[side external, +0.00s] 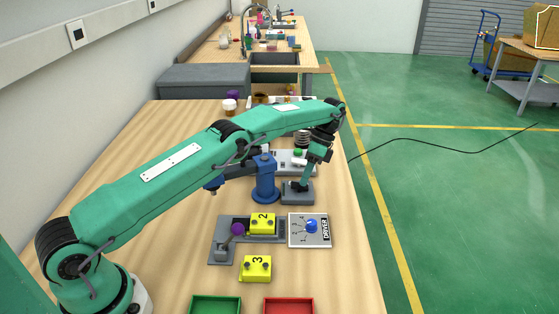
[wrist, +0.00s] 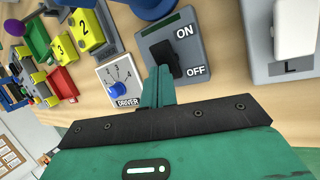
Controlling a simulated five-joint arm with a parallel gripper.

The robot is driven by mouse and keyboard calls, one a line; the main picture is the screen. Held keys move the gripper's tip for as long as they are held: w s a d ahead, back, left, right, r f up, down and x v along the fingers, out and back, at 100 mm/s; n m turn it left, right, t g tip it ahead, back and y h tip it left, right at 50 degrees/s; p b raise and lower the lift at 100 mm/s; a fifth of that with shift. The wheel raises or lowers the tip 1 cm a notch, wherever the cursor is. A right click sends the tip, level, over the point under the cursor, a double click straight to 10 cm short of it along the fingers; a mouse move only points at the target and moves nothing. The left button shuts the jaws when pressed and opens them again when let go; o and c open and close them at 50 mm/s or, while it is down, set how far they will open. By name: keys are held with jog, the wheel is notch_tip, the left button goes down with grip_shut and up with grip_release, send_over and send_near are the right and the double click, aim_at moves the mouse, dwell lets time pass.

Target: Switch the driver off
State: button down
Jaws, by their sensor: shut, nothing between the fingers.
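A grey switch box (wrist: 190,52) marked ON and OFF shows in the wrist view. It has a black lever (wrist: 163,54) and a green strip; which mark the lever points at is unclear. The box also shows in the side view (side external: 297,197), under my gripper (side external: 303,187). My gripper (wrist: 158,82) is shut and empty, its fingertips at the lever near the OFF side. Whether they touch it I cannot tell. A white panel labelled DRIVER (side external: 298,238), with a blue knob (side external: 312,226) and numbered marks, lies in front of the box. The panel also shows in the wrist view (wrist: 107,77).
Yellow blocks marked 2 (side external: 263,217) and 3 (side external: 257,262) are near a purple-knobbed lever (side external: 237,229). A green tray (side external: 216,301) and a red tray (side external: 289,302) lie at the front. A blue post (side external: 265,185) stands left of the switch box.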

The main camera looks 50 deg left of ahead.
jog(key=shift+r, duration=0.25)
jog(key=shift+s+a+r, duration=0.1)
jog(key=shift+r, duration=0.5)
jog(key=shift+r, duration=0.1)
jog(key=shift+s+a+r, duration=0.1)
jog(key=shift+a+r, duration=0.05)
jog(key=shift+r, duration=0.65)
jog(key=shift+s+a+r, duration=0.1)
jog(key=shift+s+r, duration=0.05)
jog(key=shift+r, duration=0.6)
jog(key=shift+s+a+r, duration=0.1)
jog(key=shift+a+r, duration=0.05)
jog(key=shift+r, duration=0.65)
